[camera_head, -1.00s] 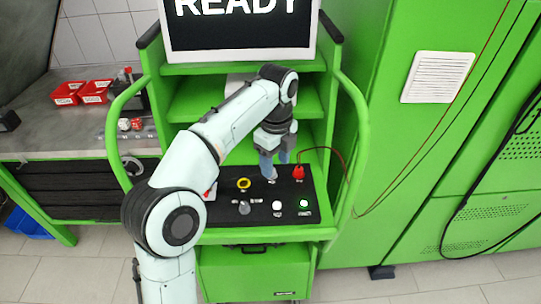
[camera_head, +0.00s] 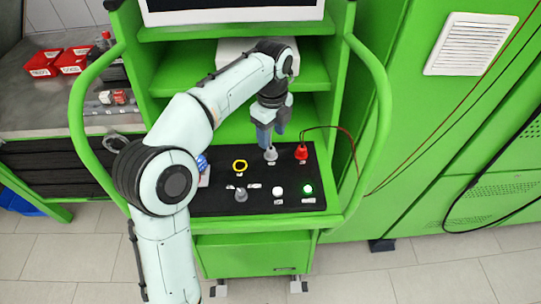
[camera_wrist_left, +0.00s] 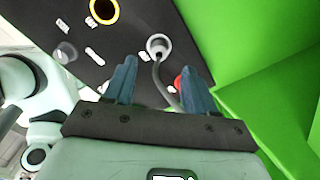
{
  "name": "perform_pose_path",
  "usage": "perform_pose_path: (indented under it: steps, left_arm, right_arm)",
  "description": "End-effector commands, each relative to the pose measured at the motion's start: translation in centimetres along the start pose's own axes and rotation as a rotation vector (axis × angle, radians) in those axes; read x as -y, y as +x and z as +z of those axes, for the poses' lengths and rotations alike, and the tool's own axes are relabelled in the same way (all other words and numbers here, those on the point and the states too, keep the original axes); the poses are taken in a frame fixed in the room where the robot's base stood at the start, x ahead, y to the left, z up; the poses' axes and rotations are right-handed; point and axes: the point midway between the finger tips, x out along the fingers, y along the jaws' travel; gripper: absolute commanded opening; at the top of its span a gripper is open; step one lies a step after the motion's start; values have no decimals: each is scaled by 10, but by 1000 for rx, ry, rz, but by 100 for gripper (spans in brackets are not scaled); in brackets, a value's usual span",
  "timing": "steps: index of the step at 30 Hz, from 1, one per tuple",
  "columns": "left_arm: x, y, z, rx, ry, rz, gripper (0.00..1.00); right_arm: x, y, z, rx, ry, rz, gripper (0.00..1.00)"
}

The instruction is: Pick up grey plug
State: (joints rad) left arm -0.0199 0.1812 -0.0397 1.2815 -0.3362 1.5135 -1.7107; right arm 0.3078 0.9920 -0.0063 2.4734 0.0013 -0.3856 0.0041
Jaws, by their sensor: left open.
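The grey plug (camera_head: 270,154) stands on the black panel (camera_head: 225,169) of the green bench, left of a red plug (camera_head: 301,153). In the left wrist view the grey plug (camera_wrist_left: 158,46) sits beyond the fingertips, and its grey cable runs back between the fingers. My left gripper (camera_head: 271,136) is open and just above and behind the plug; in the left wrist view (camera_wrist_left: 163,72) its blue fingers are apart, with nothing gripped. My right gripper is not in view.
A yellow ring (camera_head: 240,166), a grey knob (camera_head: 240,195), a white button (camera_head: 278,190) and a lit green button (camera_head: 308,189) are on the panel. Green rails flank the bench. Red bins (camera_head: 72,60) stand on the left table.

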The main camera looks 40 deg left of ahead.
Motion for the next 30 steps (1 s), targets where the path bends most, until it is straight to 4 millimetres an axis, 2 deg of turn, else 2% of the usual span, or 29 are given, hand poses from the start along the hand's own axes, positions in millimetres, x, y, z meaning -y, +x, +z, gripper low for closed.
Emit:
perform_pose_path:
  steps: [5, 12, 15, 23, 24, 26, 28, 30]
  left_arm:
    - [-1, 12, 0, 0, -1, 0, 56]
    - [-4, 47, 0, -1, 0, 1, 56]
    - [-4, 56, 0, -1, 0, 0, 56]
    - [-4, 59, 1, -1, -1, -2, 56]
    - [-4, 59, 1, 0, -1, -2, 49]
    - [-4, 59, 1, 0, 0, -2, 30]
    - [-4, 59, 1, 0, 0, -2, 7]
    - [-4, 59, 1, 0, 0, -2, 3]
  right_arm:
    - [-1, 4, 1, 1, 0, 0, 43]
    - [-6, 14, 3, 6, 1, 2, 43]
    - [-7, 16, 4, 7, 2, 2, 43]
    - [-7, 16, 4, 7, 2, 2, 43]
    - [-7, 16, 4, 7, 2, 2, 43]
    - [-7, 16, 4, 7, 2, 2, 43]
    - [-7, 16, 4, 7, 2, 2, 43]
    - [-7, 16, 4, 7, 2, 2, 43]
